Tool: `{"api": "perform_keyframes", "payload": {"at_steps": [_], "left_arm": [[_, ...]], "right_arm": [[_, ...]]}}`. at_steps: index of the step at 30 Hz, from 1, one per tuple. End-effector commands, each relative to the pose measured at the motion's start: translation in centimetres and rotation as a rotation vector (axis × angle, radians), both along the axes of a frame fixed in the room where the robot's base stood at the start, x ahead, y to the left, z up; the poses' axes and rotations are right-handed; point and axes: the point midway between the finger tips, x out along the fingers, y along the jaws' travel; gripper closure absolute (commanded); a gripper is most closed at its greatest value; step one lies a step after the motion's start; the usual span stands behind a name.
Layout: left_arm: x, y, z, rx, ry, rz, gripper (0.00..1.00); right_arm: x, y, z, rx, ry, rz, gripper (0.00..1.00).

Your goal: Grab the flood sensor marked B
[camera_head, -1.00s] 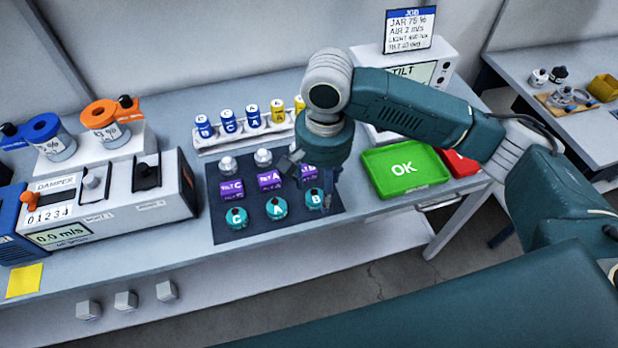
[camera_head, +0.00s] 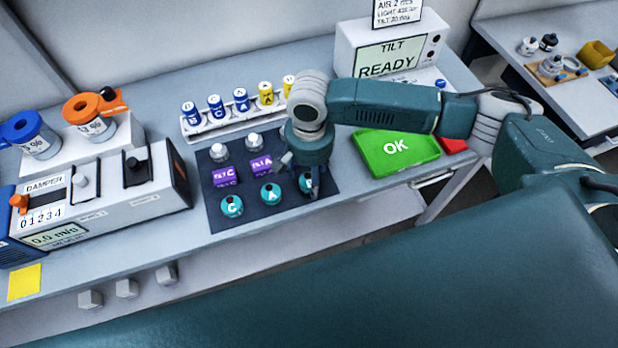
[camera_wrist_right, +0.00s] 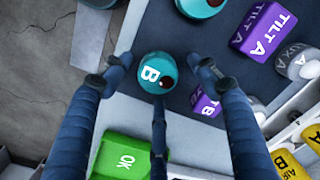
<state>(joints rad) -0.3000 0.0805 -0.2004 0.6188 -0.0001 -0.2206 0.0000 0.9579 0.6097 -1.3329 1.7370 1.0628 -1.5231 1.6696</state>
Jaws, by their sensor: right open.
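The flood sensor marked B (camera_head: 305,184) is a round teal piece at the right end of the front row on the dark mat (camera_head: 285,210). My right gripper (camera_head: 300,176) is over it and hides much of it in the head view. In the right wrist view, sensor B (camera_wrist_right: 152,70) shows its white letter and a dark spot. The open fingers of the right gripper (camera_wrist_right: 154,78) stand around it, two at its sides and one below, with gaps at the sides. Teal sensors C (camera_head: 232,206) and A (camera_head: 270,193) sit left of it. My left gripper is not in view.
Purple tilt blocks C (camera_head: 225,176) and A (camera_head: 262,165) stand behind; another purple block (camera_wrist_right: 205,104) is close to the fingers. A green OK tray (camera_head: 397,150) lies right of the mat. A rack (camera_head: 215,134) of blue and yellow cylinders stands at the back.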

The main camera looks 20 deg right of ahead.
Motion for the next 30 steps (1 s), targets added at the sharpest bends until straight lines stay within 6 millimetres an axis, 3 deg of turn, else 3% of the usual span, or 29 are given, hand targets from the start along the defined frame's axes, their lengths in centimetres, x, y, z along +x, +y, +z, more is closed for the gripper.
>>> {"api": "perform_keyframes", "payload": {"at_steps": [4, 10, 18, 30], "left_arm": [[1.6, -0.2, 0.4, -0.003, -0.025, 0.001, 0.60], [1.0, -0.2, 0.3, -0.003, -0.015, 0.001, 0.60], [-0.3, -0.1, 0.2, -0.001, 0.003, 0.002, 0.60], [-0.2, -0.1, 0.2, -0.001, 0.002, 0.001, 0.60]], "right_arm": [[0.0, 0.0, -1.1, 0.000, 0.000, 0.001, 0.40], [0.0, 0.0, -1.2, 0.000, 0.000, 0.001, 0.40], [0.0, 0.0, -1.2, 0.000, 0.000, 0.001, 0.89], [0.0, 0.0, -1.0, 0.000, -0.001, 0.001, 0.89]]}}
